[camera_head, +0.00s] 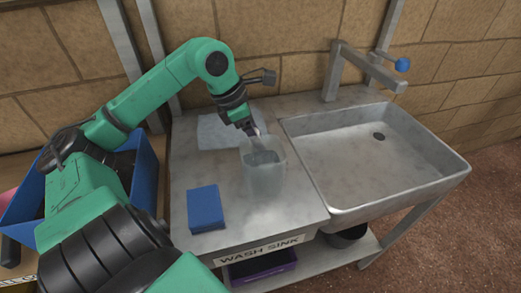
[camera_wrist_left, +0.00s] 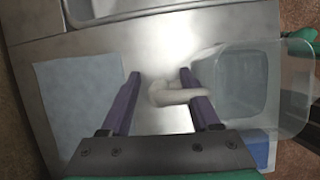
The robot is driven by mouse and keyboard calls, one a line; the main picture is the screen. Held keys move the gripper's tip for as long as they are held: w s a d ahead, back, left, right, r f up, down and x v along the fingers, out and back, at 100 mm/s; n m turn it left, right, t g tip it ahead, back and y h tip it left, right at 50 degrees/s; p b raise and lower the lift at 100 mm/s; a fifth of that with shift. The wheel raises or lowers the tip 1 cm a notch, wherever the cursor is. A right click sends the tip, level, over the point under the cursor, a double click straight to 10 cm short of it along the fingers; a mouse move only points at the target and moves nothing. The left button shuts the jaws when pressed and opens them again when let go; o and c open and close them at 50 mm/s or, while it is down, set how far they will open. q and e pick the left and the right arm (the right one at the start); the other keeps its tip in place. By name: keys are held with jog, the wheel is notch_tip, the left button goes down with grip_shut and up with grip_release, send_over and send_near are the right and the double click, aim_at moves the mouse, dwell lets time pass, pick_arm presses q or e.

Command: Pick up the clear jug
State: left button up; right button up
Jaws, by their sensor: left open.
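The clear jug (camera_head: 264,174) stands upright on the metal counter, left of the sink basin. In the left wrist view the jug (camera_wrist_left: 248,82) is at the right, and its pale handle (camera_wrist_left: 172,95) reaches left into the space between my fingers. My left gripper (camera_head: 254,130) comes down at the jug's far side, near its rim. In the wrist view my left gripper (camera_wrist_left: 160,92) is open. The handle overlaps the right finger; I cannot tell whether they touch. The left finger is clear of the handle. My right gripper is not in view.
A blue block (camera_head: 205,208) lies on the counter left of the jug. A pale cloth (camera_head: 217,131) lies flat behind. The sink basin (camera_head: 350,150) with its faucet (camera_head: 345,62) is right. A blue bin (camera_head: 146,178) stands left.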

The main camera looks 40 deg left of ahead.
pick_arm(q)
jog(key=shift+w+d+f, duration=0.1)
jog(key=shift+w+f, duration=0.15)
jog(key=shift+f, duration=0.35)
grip_shut()
jog(key=shift+r, duration=0.1)
